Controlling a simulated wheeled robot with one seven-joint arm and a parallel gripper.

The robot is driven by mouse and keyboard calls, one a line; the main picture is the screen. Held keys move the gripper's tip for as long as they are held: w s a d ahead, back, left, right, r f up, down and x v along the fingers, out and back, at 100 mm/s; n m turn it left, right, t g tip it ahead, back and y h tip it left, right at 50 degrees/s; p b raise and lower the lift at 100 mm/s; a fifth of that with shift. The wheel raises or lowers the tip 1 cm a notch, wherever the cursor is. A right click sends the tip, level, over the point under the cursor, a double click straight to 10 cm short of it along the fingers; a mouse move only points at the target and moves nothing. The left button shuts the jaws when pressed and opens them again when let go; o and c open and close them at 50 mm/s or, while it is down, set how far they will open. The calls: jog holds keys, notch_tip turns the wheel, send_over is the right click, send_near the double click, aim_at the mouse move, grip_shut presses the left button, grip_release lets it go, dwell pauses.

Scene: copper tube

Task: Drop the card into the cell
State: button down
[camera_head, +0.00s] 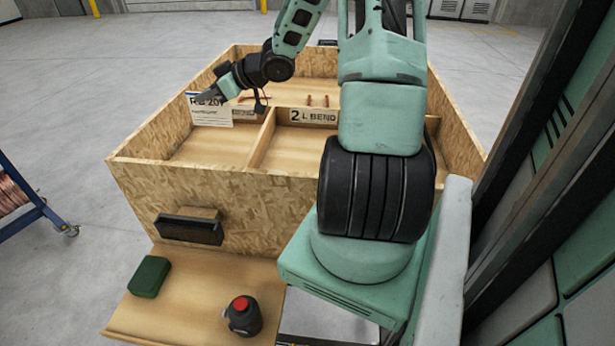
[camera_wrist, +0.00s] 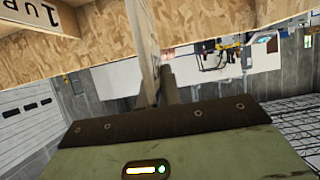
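A white card (camera_head: 211,114) with large black print starting "RE 20" hangs roughly upright over the left part of the open wooden crate (camera_head: 135,168). My gripper (camera_head: 213,95) is at the card's upper right edge and appears shut on it. In the wrist view a pale thin strip (camera_wrist: 143,45), which looks like the card edge-on, rises from between my fingers (camera_wrist: 160,95). Dividers split the crate into several cells. The front left cell (camera_head: 210,150) lies below the card, and its bare floor shows. The card's height above that floor is hard to tell.
A divider label reads "2 L BEND" (camera_head: 313,116); another label starting "1 UP" (camera_wrist: 28,14) shows in the wrist view. Copper pieces (camera_head: 317,101) lie in a rear cell. A green block (camera_head: 149,277) and a red-topped dark object (camera_head: 243,316) stand on the front shelf.

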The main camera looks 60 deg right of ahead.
jog(key=c, duration=1.5)
grip_release()
jog(key=shift+c, duration=0.2)
jog(key=b+v, duration=0.2)
jog(key=v, duration=1.5)
jog(key=shift+r, duration=0.2)
jog(key=shift+s, duration=0.15)
